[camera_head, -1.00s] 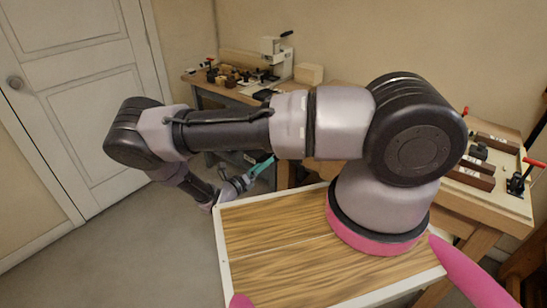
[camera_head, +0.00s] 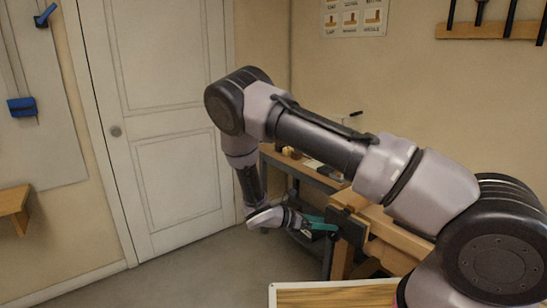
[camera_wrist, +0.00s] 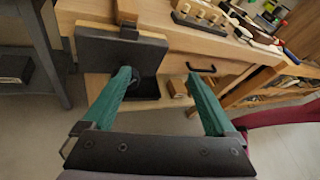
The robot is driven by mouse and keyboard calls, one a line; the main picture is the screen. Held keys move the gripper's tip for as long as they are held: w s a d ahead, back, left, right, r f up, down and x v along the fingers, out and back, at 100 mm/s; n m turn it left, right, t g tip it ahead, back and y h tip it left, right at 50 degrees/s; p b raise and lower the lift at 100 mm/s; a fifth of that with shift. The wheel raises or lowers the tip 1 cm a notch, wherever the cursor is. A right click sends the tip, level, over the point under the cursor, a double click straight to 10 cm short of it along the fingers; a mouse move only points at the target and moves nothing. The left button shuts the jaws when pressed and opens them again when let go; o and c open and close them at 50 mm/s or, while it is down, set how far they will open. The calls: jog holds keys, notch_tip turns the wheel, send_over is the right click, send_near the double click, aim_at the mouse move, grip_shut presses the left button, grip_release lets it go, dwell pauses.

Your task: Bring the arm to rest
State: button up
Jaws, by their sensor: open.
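My gripper (camera_head: 322,226) hangs at the end of my bent arm, at the middle of the head view. In the wrist view its two teal fingers (camera_wrist: 160,75) are spread apart with nothing held between them. The fingers point toward the front of a wooden workbench (camera_wrist: 225,50) and a dark vise jaw (camera_wrist: 115,55) on it. I cannot tell the exact gap between the fingertips and the vise.
The workbench with its dark vise (camera_head: 346,226) stands just beyond the gripper in the head view. A grey side bench (camera_head: 300,168) is behind my arm. A white door (camera_head: 170,130) is at the back left. The floor (camera_head: 190,278) in front of it is clear.

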jog(key=s+d+r+m+g+y, duration=0.25)
jog(key=r+m+y, duration=0.5)
jog(key=r, duration=0.65)
jog(key=s+d+r+m+g+y, duration=0.15)
jog(key=s+r+m+y, duration=0.25)
jog(key=r+m, duration=0.8)
jog(key=s+d+r+m+t+y, duration=0.1)
jog(key=s+r+m+t, duration=0.3)
jog(key=r, duration=0.5)
jog(key=s+d+r+m+t+y, duration=0.1)
jog(key=s+r+m+t+y, duration=0.2)
jog(key=s+r, duration=0.6)
jog(key=shift+s+d+r+m+t, duration=0.25)
jog(key=shift+d+r+m+t, duration=0.2)
jog(key=shift+m, duration=0.3)
